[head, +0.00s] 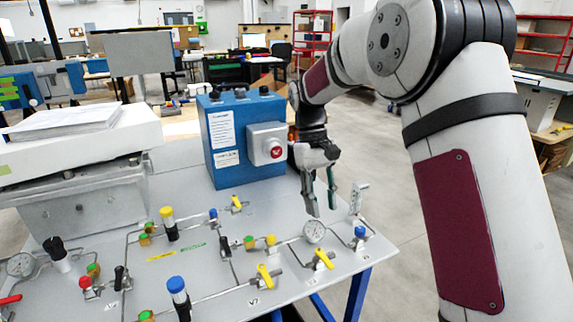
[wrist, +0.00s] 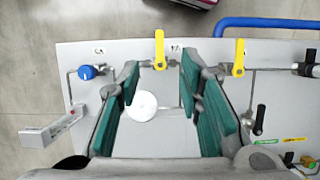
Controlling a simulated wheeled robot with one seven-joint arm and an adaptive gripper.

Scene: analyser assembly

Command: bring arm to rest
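My gripper (head: 322,193) hangs from my arm, pointing down above the right part of the grey panel table (head: 205,270). In the wrist view my gripper (wrist: 160,110) has its two green-padded fingers well apart, with nothing held between them. A round white gauge (wrist: 143,106) shows between the fingers, lower down on the panel. In the head view the same gauge (head: 315,231) stands just below the fingertips; I cannot tell the exact gap.
A blue box (head: 240,140) with a red button stands behind my gripper. Yellow valve handles (head: 265,275), a blue knob (head: 360,232) and a clear flowmeter (head: 358,196) rise from the panel nearby. Grey floor (head: 400,160) is open to the right.

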